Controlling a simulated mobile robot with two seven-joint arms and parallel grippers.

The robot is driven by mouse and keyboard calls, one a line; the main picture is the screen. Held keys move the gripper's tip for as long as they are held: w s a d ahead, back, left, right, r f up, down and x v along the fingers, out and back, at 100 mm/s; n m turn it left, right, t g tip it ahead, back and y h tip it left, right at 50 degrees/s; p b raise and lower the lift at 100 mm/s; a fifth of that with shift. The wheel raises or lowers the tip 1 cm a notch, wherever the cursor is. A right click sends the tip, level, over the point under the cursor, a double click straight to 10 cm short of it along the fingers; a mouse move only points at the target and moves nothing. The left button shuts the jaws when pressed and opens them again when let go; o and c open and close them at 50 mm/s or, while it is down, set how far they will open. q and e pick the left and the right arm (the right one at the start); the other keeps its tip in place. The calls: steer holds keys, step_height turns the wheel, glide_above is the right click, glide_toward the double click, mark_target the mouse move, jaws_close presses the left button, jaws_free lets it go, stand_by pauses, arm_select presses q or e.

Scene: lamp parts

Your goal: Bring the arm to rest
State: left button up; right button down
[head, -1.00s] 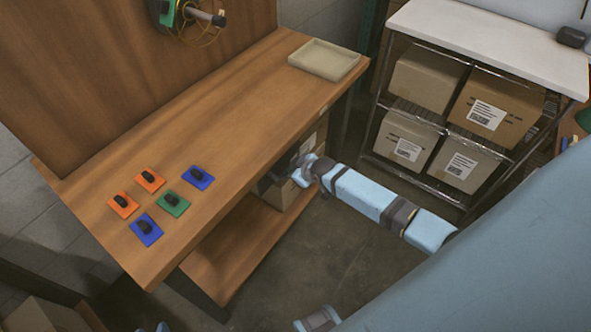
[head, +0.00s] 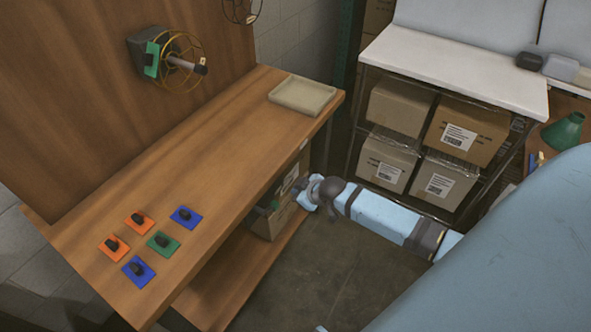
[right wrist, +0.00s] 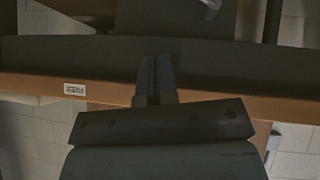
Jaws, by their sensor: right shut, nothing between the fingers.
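My right arm reaches in from the right in the head view, low beside the front edge of the wooden workbench (head: 215,150). My right gripper (head: 273,206) is at the end of it, below the level of the bench top and in front of the boxes under it. It is small and dark there. In the right wrist view the two fingers (right wrist: 155,65) are together with nothing between them. My left gripper is not in view.
Several orange, blue and green plates with black knobs, one a green plate (head: 163,242), lie on the bench. A beige tray (head: 302,95) sits at its far end. A wire-caged fixture (head: 180,60) is on the upright panel. A shelf with cartons (head: 460,130) stands behind my right arm. Open floor (head: 330,270) lies below.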

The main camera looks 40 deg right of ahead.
stand_by(0.4)
steer(key=s+a+r+p, duration=0.3)
steer(key=s+a+r, duration=0.1)
steer(key=s, duration=0.3)
steer(key=s+a+r+m+t+y+p, duration=0.1)
steer(key=s+a+r+p, duration=0.2)
steer(key=s+a, duration=0.3)
steer(key=s+a+r+m+t+p, duration=0.1)
steer(key=s+a+r+p, duration=0.3)
steer(key=s, duration=0.4)
steer(key=shift+s+a+r+p, duration=0.35)
steer(key=shift+a+p, duration=0.2)
steer(key=shift+a, duration=0.45)
